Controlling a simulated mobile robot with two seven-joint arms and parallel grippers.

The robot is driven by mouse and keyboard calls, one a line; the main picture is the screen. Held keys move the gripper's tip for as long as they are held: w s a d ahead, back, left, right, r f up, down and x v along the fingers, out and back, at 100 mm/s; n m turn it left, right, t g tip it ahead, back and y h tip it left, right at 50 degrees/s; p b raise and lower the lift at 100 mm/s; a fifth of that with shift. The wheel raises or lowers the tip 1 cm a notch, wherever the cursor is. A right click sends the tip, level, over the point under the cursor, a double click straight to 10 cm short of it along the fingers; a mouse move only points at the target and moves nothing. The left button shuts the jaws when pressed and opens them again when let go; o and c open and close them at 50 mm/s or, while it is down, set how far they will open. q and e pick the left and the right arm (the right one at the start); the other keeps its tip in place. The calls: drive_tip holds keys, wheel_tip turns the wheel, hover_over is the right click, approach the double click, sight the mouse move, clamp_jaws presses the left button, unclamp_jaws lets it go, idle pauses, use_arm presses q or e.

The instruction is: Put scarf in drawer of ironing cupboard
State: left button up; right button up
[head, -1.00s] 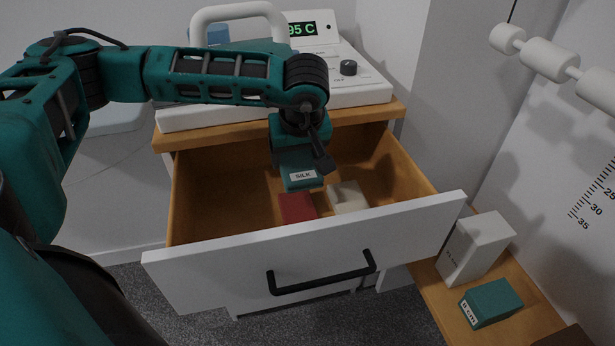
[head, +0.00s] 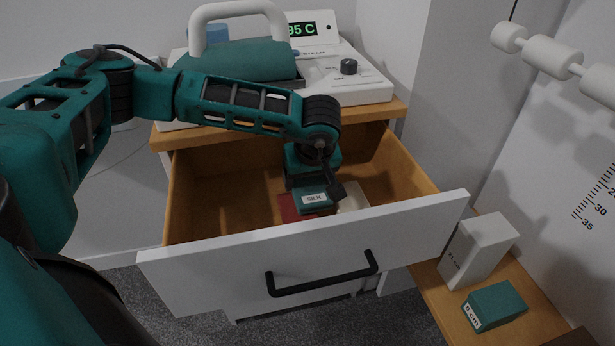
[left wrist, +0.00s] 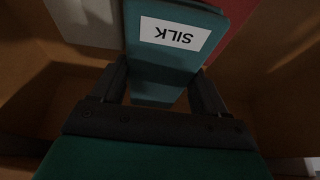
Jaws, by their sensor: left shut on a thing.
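The open drawer (head: 225,205) has wooden insides and a white front with a black handle. My left gripper (head: 312,190) reaches down into it, shut on a teal block labelled SILK (head: 313,200). In the left wrist view the SILK block (left wrist: 172,60) sits between the two fingers (left wrist: 160,90). Beneath and beside it in the drawer are a red block (head: 288,208) and a cream block (head: 353,196), both partly hidden. I cannot tell whether the SILK block touches the drawer floor. Which object is the scarf is not clear from its looks. My right gripper is out of view.
Above the drawer stands a steam press (head: 350,85) with a white handle, a teal pad and a 95 C display. A wooden shelf (head: 540,310) at the right holds a white box (head: 478,248) and a teal block (head: 494,305). White rollers (head: 545,60) are at the upper right.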

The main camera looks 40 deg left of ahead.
use_arm(q)
drive_tip(key=shift+f, duration=0.3)
drive_tip(key=o, duration=1.1)
drive_tip(key=shift+r, duration=0.1)
drive_tip(key=shift+r, duration=0.55)
drive_tip(key=p+v, duration=0.2)
drive_tip(key=v, duration=0.9)
drive_tip(key=shift+r, duration=0.2)
drive_tip(key=shift+s, duration=0.1)
